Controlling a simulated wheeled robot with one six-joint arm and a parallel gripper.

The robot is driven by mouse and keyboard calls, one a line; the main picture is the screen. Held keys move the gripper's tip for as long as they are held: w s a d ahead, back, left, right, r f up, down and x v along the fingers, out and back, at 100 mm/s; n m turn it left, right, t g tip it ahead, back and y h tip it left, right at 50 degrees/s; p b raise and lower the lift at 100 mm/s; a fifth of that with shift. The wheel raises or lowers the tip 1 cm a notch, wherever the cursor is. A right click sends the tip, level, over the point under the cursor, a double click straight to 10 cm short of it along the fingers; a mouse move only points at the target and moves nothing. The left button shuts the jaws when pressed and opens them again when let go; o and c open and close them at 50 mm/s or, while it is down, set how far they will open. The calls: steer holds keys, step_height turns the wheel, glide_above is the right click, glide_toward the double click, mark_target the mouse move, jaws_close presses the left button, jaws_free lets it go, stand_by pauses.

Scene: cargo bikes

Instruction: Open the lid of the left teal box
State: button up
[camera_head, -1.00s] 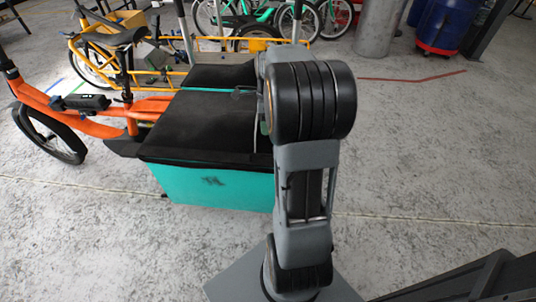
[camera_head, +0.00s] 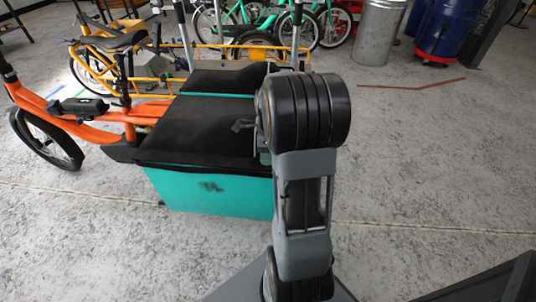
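Two teal boxes with black lids sit one behind the other on the orange cargo bike. The near teal box (camera_head: 212,192) shows its teal side, and its black lid (camera_head: 195,125) lies flat and shut. The far box's black lid (camera_head: 222,78) is also shut, with a teal strip between the lids. I cannot tell for sure which one is the left box. A small dark part of my gripper (camera_head: 243,126) shows over the right part of the near lid. My arm hides the rest, so its opening and any contact are unclear.
The orange bike frame (camera_head: 95,124) extends left from the boxes. A yellow cargo bike (camera_head: 150,55) stands behind, with teal bikes farther back. A metal bin (camera_head: 377,32) and a blue barrel (camera_head: 442,30) stand at the back right. The floor at right is clear.

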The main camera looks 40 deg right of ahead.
steer(key=shift+c, duration=0.3)
jaws_close()
